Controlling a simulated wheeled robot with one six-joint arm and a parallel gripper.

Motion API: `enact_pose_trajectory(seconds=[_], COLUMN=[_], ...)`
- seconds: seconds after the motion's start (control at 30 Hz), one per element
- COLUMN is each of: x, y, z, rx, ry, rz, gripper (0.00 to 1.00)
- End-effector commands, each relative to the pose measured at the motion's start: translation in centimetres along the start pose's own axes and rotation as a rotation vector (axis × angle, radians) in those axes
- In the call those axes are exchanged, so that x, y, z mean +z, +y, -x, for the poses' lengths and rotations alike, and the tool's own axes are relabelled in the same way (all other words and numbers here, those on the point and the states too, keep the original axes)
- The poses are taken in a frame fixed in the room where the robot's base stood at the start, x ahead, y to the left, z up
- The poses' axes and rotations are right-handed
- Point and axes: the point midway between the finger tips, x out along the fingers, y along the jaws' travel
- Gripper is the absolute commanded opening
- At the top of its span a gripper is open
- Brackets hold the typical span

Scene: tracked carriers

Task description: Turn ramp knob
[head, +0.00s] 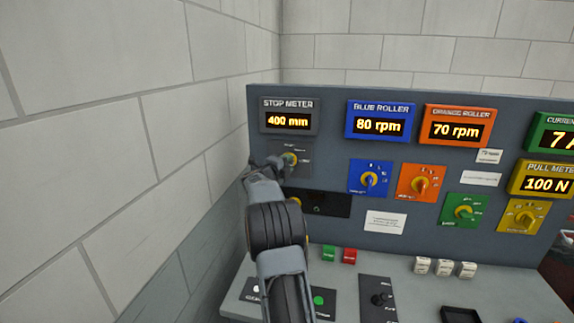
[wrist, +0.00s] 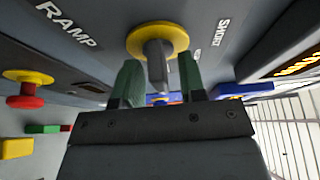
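The ramp knob (wrist: 157,42) shows in the wrist view as a yellow disc with a grey grip bar, between the printed words RAMP and SHORT. My gripper (wrist: 158,72) has two green fingers, one on each side of the grey bar, with visible gaps, so it is open around it. In the head view the knob (head: 291,158) sits on a grey plate below the STOP METER display (head: 288,119), which reads 400 mm. My gripper (head: 270,164) is at that plate, partly hiding it; its fingers are too small to tell there.
Blue (head: 370,179), orange (head: 421,184), green (head: 464,210) and yellow (head: 523,216) knob plates stand to the right on the panel. A dark panel strip (head: 322,204) lies just below. The block wall (head: 165,140) is close on the left.

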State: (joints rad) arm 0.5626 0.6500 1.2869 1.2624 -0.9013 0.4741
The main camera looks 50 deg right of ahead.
Motion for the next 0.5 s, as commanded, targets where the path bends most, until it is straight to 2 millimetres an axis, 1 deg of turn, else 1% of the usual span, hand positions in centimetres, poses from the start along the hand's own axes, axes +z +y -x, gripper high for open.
enact_pose_trajectory(seconds=[0.03,0.07,0.37,0.5], x=[0.0,0.0,0.0,0.0], y=[-0.01,-0.01,-0.02,-0.01], z=[0.01,0.02,0.03,0.04], rx=[0.0,0.0,0.0,0.0], ry=[0.0,0.0,0.0,0.0], rz=[0.0,0.0,0.0,0.0], gripper=[0.33,0.3,0.01,0.0])
